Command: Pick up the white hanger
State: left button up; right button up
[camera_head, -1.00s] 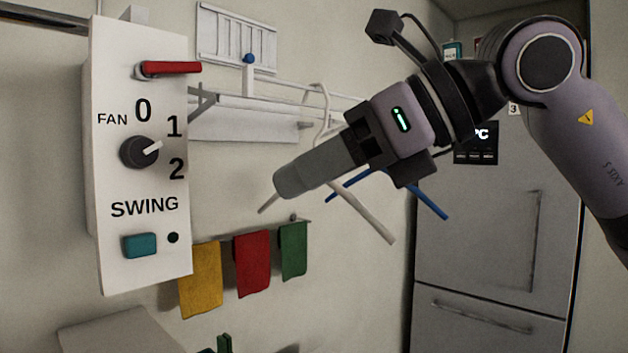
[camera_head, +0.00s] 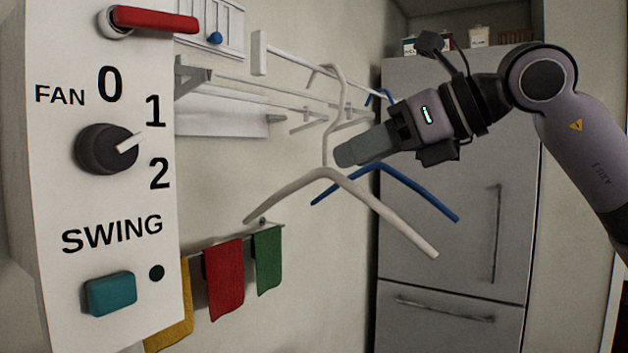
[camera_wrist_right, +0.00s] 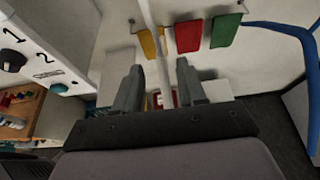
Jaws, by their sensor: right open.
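The white hanger (camera_head: 322,175) hangs from the white wall rack (camera_head: 300,92) by its hook, its two arms sloping down to either side. My right gripper (camera_head: 345,155) is open beside the hanger's upright neck, in front of the blue hanger. In the right wrist view the open fingers of my right gripper (camera_wrist_right: 158,85) point forward. A white bar, seemingly part of the white hanger (camera_wrist_right: 152,45), runs between them. Whether either finger touches it I cannot tell. My left gripper is not in view.
A blue hanger (camera_head: 405,182) hangs just behind the white one. A fan control panel (camera_head: 110,200) stands close at the left. Yellow, red (camera_head: 223,280) and green cloths hang below. A grey fridge (camera_head: 450,230) stands at the right.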

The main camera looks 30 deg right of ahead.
aim_at(326, 163)
jog(key=p+x, duration=0.1)
jog(key=x, duration=0.5)
jog(key=shift+r, duration=0.15)
grip_shut()
